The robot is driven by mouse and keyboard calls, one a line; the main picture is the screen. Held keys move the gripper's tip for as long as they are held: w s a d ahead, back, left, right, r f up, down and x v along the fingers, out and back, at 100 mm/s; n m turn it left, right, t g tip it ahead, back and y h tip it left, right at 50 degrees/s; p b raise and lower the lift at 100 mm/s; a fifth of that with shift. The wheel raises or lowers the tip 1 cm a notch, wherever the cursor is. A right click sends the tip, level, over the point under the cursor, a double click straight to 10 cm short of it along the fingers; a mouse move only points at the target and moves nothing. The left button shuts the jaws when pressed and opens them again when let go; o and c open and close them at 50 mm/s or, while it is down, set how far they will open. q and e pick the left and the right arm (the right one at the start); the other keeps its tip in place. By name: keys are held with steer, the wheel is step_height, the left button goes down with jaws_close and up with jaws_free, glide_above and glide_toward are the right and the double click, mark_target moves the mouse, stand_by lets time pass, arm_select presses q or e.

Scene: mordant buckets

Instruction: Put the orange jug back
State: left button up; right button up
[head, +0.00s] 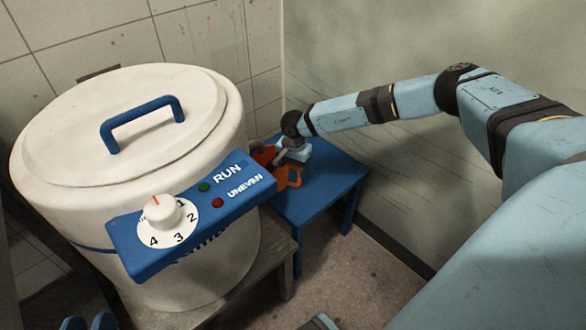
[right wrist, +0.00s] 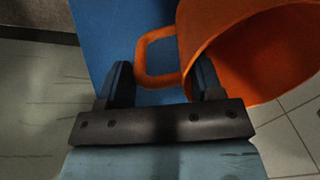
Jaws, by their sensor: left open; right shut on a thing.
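The orange jug (head: 291,178) is at the blue stool (head: 327,184) beside the white vat, partly hidden by my right gripper (head: 285,158). In the right wrist view the jug (right wrist: 245,45) shows its open mouth and its loop handle (right wrist: 143,60). My right gripper (right wrist: 163,85) is shut on the jug at its handle side, one finger by the handle and the other by the rim. I cannot tell whether the jug touches the stool top.
A large white lidded vat (head: 215,262) with a blue lid handle (head: 142,119) and a blue control panel (head: 133,262) stands left of the stool on a grey bench (head: 268,262). Walls close off the back and right. Bare floor (head: 340,285) lies in front of the stool.

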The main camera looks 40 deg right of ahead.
steer(key=o, duration=1.3)
steer(key=shift+f, duration=0.1)
arm_select(q)
step_height(320, 180, up, 6)
steer(key=t+p, duration=0.2)
steer(key=p, duration=0.2)
steer(key=shift+s+a+n, duration=0.15)
steer(key=shift+a+n, duration=0.1)
steer(key=shift+n, duration=0.05)
arm_select(e)
step_height(320, 180, up, 12)
steer(key=shift+s+d+r, duration=0.1)
steer(key=shift+r, duration=0.05)
